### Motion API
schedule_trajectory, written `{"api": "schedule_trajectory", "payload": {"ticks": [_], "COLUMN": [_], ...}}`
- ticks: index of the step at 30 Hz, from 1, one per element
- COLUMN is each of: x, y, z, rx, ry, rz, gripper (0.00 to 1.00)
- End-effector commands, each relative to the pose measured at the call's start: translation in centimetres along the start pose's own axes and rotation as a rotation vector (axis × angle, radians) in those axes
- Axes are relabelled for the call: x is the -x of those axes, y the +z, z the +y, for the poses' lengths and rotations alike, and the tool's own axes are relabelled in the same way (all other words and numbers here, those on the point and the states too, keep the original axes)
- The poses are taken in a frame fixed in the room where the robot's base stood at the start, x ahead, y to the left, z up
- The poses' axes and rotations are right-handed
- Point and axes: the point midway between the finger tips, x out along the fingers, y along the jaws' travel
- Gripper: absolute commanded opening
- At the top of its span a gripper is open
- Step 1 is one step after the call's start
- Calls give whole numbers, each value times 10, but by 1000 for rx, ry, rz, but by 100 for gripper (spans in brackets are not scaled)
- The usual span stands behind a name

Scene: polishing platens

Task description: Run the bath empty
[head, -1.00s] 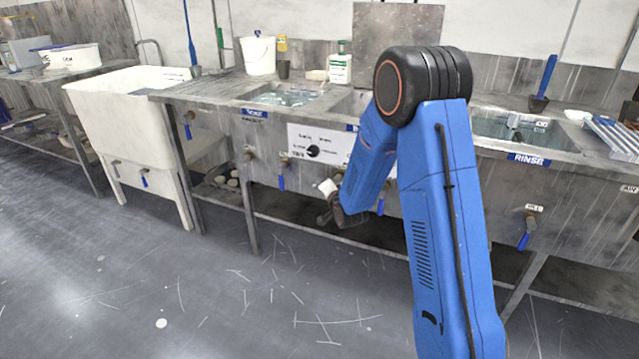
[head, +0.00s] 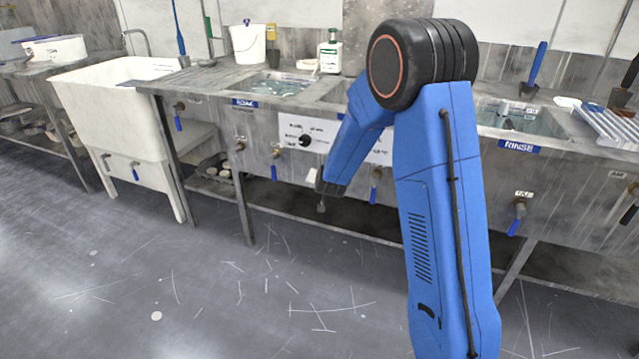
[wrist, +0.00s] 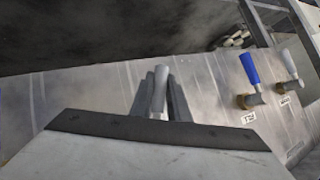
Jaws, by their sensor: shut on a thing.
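My gripper (wrist: 158,98) is shut on a pale grey lever handle (wrist: 160,86) in the wrist view, with dark fingers on both sides of it. The handle's valve body and any label are hidden. In the head view my gripper (head: 321,198) is low in front of the sink bench, partly behind my arm. Water stands in the left bath (head: 278,86), labelled SOAK, and in the right bath (head: 520,117), labelled RINSE. My arm hides part of the middle bath. Blue levers hang below on the front, one under SOAK (head: 274,172) and one under RINSE (head: 516,226).
In the wrist view a blue lever (wrist: 250,68) and a grey lever (wrist: 289,64) stand to the right of the held one. A dial panel (head: 306,141) is on the bench front. A white tub (head: 105,110) stands at left. The floor in front is clear.

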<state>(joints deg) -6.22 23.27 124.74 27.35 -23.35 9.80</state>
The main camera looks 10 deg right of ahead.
Motion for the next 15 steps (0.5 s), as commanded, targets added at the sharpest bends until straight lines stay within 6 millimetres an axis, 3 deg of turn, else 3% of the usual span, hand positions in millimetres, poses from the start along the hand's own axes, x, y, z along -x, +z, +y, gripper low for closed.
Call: {"api": "schedule_trajectory", "payload": {"ticks": [15], "x": [3], "y": [1], "z": [14], "rx": [157], "ry": [154], "rz": [-44], "gripper": [0]}}
